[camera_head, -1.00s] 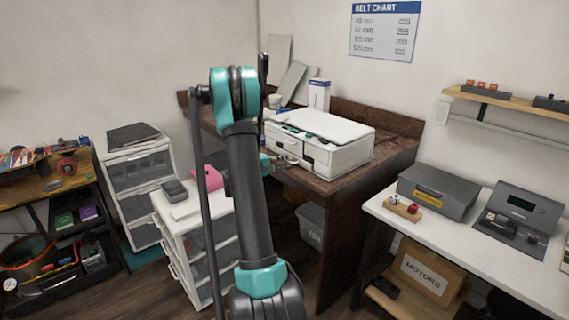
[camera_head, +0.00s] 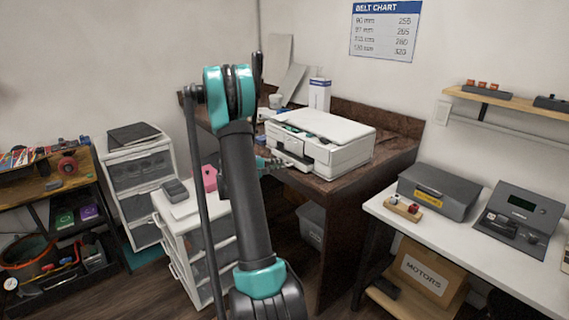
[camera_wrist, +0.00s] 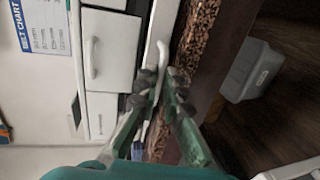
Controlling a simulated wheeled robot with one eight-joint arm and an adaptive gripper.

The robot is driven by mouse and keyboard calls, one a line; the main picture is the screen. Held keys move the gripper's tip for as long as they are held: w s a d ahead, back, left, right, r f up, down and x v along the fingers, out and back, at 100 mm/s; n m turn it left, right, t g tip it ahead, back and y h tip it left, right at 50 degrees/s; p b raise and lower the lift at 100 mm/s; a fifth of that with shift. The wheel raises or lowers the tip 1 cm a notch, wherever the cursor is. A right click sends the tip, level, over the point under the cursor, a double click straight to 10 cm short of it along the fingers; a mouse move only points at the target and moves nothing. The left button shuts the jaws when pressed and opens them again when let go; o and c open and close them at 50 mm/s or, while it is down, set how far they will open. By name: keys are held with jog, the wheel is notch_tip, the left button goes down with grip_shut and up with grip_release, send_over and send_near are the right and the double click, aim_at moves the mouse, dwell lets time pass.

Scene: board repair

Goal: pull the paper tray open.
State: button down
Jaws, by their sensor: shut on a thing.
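The white printer (camera_head: 345,150) stands on the brown wooden desk, and its front faces left. Its paper tray (camera_head: 292,161) sticks out low at the front as a white ledge. In the wrist view, turned sideways, the tray's white handle (camera_wrist: 161,54) lies between the fingertips. My gripper (camera_wrist: 161,80) is shut on this handle. My gripper also shows small at the tray's front in the head view (camera_head: 273,163), partly hidden by my arm. Another white front panel with its own handle (camera_wrist: 94,57) is beside it on the printer.
The desk edge (camera_wrist: 208,50) runs close beside my gripper. A grey bin (camera_head: 312,226) stands under the desk. A white drawer unit (camera_head: 196,235) with a pink item (camera_head: 209,178) on top stands left of the desk, behind my arm. Open floor lies between them.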

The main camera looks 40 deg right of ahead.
jog(key=f+v, duration=0.2)
jog(key=v, duration=0.9)
jog(key=shift+a, duration=0.6)
jog(key=shift+s+f, duration=0.1)
jog(key=shift+f, duration=0.05)
jog(key=c, duration=1.9)
grip_release()
jog(key=v, duration=1.2)
jog(key=shift+s, duration=0.1)
jog(key=shift+s+d, duration=0.1)
